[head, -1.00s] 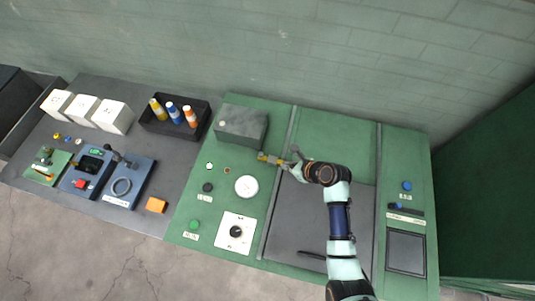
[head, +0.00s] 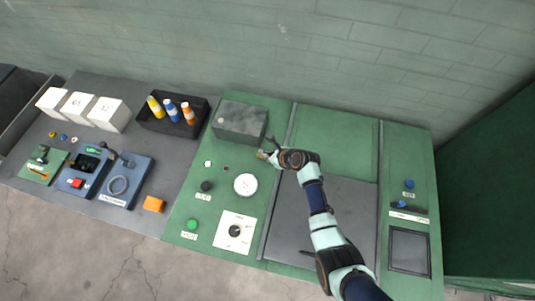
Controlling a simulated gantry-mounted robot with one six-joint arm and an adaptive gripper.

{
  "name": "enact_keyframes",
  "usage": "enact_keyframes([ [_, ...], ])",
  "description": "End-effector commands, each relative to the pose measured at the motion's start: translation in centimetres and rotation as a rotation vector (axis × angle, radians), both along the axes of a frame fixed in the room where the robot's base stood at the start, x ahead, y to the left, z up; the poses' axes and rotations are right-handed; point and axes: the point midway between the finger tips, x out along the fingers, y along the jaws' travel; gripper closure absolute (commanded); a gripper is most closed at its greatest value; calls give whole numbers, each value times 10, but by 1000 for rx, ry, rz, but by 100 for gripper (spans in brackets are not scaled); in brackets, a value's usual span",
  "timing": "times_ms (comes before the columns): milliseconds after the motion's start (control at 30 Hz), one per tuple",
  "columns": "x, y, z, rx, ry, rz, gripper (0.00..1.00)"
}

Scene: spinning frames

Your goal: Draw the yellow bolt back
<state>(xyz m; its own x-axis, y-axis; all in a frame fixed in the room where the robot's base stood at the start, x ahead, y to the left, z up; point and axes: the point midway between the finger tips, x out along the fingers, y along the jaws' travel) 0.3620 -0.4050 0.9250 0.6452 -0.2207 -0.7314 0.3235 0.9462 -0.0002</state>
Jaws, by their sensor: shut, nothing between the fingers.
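The yellow bolt (head: 262,154) is on the green panel, just below the front right corner of the grey-green box. Only a small yellow part of it shows; my gripper and wrist hide the rest. My gripper (head: 271,150) is at the bolt's right end, close against it in the picture. Its fingers are small and partly covered by the wrist, and they are shut with nothing held. I cannot tell whether they touch the bolt.
The grey-green box (head: 240,122) stands directly behind the bolt. A white dial (head: 246,184) and a knob plate (head: 234,232) lie nearer the front. A black bin (head: 152,124) with bottles is left.

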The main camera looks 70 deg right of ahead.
Motion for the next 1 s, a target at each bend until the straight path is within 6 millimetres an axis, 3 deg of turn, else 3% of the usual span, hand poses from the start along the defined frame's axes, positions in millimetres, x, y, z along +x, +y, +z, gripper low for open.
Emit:
enact_keyframes([
  [100, 7, 1, 1, 2, 0, 1, 100],
  [300, 47, 7, 1, 0, 1, 4, 100],
  [433, 63, 9, 0, 0, 1, 2, 100],
  [833, 65, 10, 0, 1, 1, 1, 100],
  [1000, 54, 16, 6, 4, 2, 3, 100],
])
